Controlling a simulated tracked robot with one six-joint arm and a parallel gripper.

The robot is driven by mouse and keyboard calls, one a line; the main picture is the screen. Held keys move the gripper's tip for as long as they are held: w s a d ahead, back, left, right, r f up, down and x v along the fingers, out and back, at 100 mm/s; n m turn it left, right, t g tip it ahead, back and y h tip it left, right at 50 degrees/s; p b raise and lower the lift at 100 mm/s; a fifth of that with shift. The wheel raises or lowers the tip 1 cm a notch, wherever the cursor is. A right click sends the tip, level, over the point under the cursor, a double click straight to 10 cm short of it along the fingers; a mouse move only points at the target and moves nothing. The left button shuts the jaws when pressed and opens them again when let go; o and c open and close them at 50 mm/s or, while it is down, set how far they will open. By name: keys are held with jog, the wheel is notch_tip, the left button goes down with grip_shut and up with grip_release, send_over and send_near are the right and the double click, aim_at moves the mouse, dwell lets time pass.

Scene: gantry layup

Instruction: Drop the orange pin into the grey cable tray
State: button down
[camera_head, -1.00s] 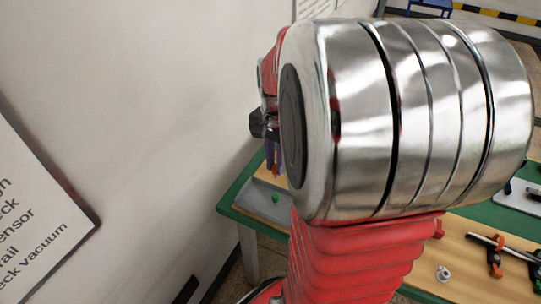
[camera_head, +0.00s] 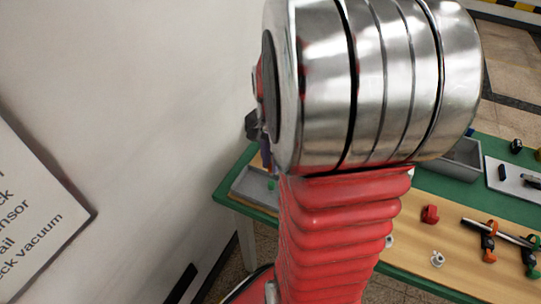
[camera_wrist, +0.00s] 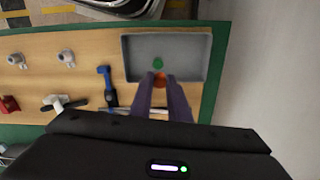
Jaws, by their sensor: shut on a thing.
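The orange pin (camera_wrist: 160,80) is held between the purple fingertips of my gripper (camera_wrist: 161,84), which is shut on it. In the wrist view the pin overlaps the near side of a shallow grey tray (camera_wrist: 194,46); its height above the tray is hard to tell. A small green piece (camera_wrist: 157,63) lies in this tray, just beyond the pin. In the head view the tray (camera_head: 242,187) sits at the table's left end. There my gripper (camera_head: 266,158) is mostly hidden behind my arm, and the pin cannot be seen.
A second, deeper grey container (camera_head: 462,160) stands farther right, partly behind my arm. A blue tool (camera_wrist: 107,86), white knobs (camera_wrist: 66,57), a red piece (camera_head: 430,214) and orange-and-black clamps (camera_head: 488,242) lie on the wooden table. A white wall (camera_head: 110,90) rises at the left.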

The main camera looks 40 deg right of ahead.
jog(key=shift+f, duration=0.8)
jog(key=c, duration=1.6)
grip_release()
jog(key=shift+r, duration=0.1)
jog(key=shift+r, duration=0.65)
notch_tip(320, 180, up, 12)
jog(key=shift+r, duration=0.15)
